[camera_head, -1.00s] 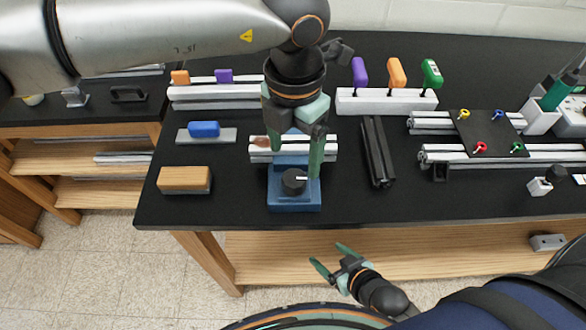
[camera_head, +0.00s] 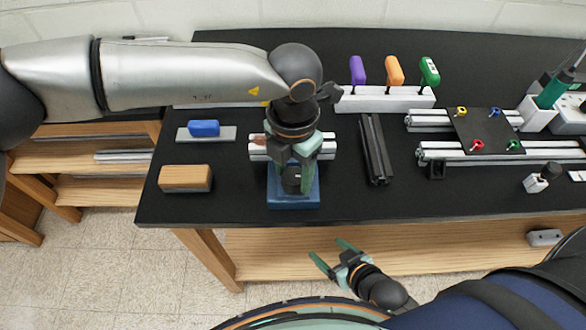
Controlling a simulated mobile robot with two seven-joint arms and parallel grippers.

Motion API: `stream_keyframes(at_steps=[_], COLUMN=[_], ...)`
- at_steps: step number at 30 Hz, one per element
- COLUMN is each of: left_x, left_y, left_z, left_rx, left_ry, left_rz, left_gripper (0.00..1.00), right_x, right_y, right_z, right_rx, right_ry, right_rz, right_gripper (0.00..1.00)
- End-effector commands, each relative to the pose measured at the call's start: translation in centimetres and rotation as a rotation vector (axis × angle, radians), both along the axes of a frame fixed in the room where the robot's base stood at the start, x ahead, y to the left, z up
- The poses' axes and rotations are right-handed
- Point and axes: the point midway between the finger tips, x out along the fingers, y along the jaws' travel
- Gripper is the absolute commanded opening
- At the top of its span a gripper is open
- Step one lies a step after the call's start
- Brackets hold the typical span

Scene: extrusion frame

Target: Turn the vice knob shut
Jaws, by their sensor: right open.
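The blue vice (camera_head: 310,198) stands near the front edge of the black bench, with a silver extrusion (camera_head: 258,150) lying across its upper part. Its dark round knob (camera_head: 291,183) faces up at the front and is partly hidden by my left gripper. My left gripper (camera_head: 295,181) points down from above, with its green fingers at the knob, one on either side. The view does not show whether they touch it. My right gripper (camera_head: 333,259) is open and empty, low in front of the bench.
A wooden-topped block (camera_head: 186,178) and a blue-handled block (camera_head: 204,128) lie left of the vice. Dark extrusions (camera_head: 376,150) lie to its right. A white rack (camera_head: 385,101) with purple, orange and green handles stands behind. A clamped frame (camera_head: 480,132) is at the right.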

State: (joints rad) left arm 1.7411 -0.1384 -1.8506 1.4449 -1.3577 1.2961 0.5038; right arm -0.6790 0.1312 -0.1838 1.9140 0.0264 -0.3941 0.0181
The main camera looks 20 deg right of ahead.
Motion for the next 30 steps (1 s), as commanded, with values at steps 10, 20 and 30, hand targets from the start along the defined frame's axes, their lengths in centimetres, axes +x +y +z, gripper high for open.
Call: stream_keyframes(at_steps=[10, 20, 30], left_x=[0.0, 0.0, 0.1], left_y=[0.0, 0.0, 0.0], left_z=[0.0, -0.3, -0.2], left_rx=[0.0, 0.0, -0.003], left_ry=[0.0, 0.0, -0.002], left_rz=[0.0, -0.023, -0.217], left_gripper=[0.18, 0.0, 0.0], right_x=[0.0, 0.0, 0.0], right_y=[0.0, 0.0, 0.0], right_z=[0.0, -0.7, -3.6], right_rx=[0.0, -0.001, -0.001], right_ry=[0.0, 0.0, 0.001], right_rz=[0.0, 0.001, 0.001], right_gripper=[0.79, 0.79, 0.79])
